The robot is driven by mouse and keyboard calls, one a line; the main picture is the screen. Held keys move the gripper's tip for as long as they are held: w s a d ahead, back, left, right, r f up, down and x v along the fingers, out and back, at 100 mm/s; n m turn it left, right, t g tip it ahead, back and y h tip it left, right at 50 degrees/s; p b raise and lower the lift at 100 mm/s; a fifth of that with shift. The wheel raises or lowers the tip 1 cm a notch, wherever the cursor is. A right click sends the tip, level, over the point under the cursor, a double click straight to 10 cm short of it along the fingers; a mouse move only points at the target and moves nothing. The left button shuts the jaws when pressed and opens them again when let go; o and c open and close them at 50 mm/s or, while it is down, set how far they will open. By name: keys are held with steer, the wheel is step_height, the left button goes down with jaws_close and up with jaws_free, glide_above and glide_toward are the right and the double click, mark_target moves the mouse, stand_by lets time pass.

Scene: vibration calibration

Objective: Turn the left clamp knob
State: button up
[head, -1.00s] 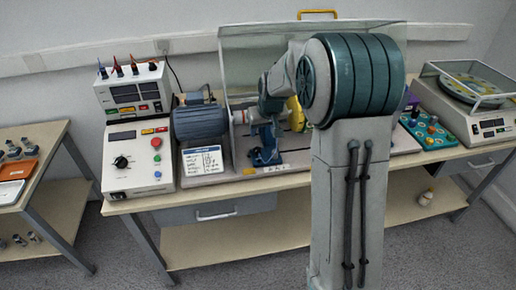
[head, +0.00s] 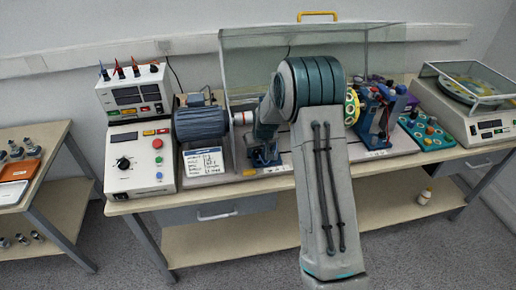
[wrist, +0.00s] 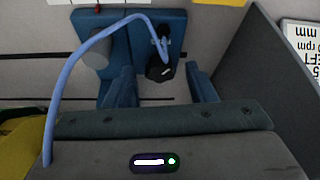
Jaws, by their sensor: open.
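The left clamp knob (wrist: 160,69) is black with a white mark and sits on the blue left bearing pedestal (wrist: 128,28) in the wrist view. My gripper (wrist: 161,87) is open, with one finger to the left of the knob and one to the right. The knob shows in the gap between the fingers, towards their tips. I cannot tell whether either finger touches it. In the head view the left pedestal (head: 263,157) stands just left of my arm, and my arm hides the gripper and the knob.
A blue cable (wrist: 90,40) arches over the pedestal. A motor (head: 201,122) stands left of the pedestal; a yellow-edged disc (head: 352,106) and the right pedestal (head: 376,115) stand right of my arm. A clear guard (head: 240,55) stands behind. A dark panel (wrist: 258,65) rises at right.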

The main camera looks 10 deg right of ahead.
steer(key=c, duration=1)
steer(key=shift+d+f+n+b, duration=0.1)
steer(key=shift+f+n+b, duration=0.1)
steer(key=shift+n+b, duration=0.5)
steer(key=shift+d+n+y+b, duration=0.1)
steer(key=shift+n+y+b, duration=0.35)
steer(key=shift+b, duration=0.25)
steer(key=shift+r+n, duration=0.2)
steer(key=shift+n, duration=0.25)
steer(key=o, duration=1)
